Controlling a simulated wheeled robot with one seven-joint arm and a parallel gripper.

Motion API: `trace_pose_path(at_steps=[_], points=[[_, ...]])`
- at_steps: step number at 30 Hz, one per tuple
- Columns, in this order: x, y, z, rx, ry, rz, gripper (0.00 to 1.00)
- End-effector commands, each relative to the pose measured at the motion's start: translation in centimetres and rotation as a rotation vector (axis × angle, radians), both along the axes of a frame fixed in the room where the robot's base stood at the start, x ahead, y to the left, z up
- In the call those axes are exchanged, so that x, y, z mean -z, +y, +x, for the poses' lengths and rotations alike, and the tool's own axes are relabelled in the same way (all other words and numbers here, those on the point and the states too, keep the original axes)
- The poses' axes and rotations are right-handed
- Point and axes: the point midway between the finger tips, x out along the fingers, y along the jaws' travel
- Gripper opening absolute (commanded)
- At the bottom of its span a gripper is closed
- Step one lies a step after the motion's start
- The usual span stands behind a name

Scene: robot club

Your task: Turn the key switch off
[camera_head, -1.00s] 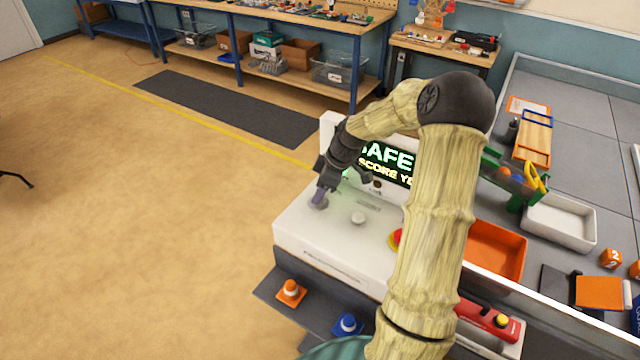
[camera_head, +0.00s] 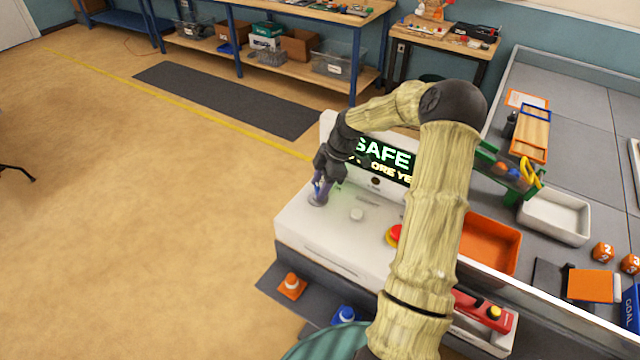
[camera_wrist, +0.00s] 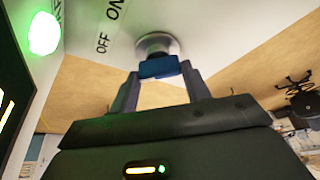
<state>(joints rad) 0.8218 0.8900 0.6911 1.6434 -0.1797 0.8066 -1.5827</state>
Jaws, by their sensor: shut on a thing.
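The key switch (camera_wrist: 157,43) is a round metal lock with a blue key (camera_wrist: 160,67) in it, set in the white console (camera_head: 300,235). "OFF" and "ON" labels show beside it in the wrist view. My gripper (camera_wrist: 160,84) is shut on the blue key, one finger on each side. In the head view my gripper (camera_head: 318,190) is at the console's left end, and it partly hides the key and switch. The display (camera_head: 385,160) behind reads "SAFE", with its lower line partly covered by my arm. A green lamp (camera_wrist: 44,33) glows near the labels.
An orange tray (camera_head: 490,245) and a white tray (camera_head: 556,218) are further right. Open floor lies left.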

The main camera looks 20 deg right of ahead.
Motion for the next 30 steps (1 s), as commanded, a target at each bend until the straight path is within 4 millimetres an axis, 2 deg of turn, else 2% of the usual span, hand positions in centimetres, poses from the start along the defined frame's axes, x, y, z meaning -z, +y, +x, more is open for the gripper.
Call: trace_pose_path(at_steps=[3,4,7,16,20,23,30], points=[[0.0,0.0,0.0,-0.003,-0.002,-0.001,0.25],[0.0,0.0,0.0,-0.003,-0.002,-0.001,0.49],[0.0,0.0,0.0,-0.002,-0.002,-0.001,0.69],[-0.1,0.0,0.0,-0.001,-0.001,-0.001,0.69],[-0.7,0.0,0.0,0.000,-0.002,-0.001,0.69],[-1.9,0.0,0.1,0.000,-0.004,-0.003,0.69],[-6.3,-0.1,0.1,0.000,-0.005,-0.004,0.69]])
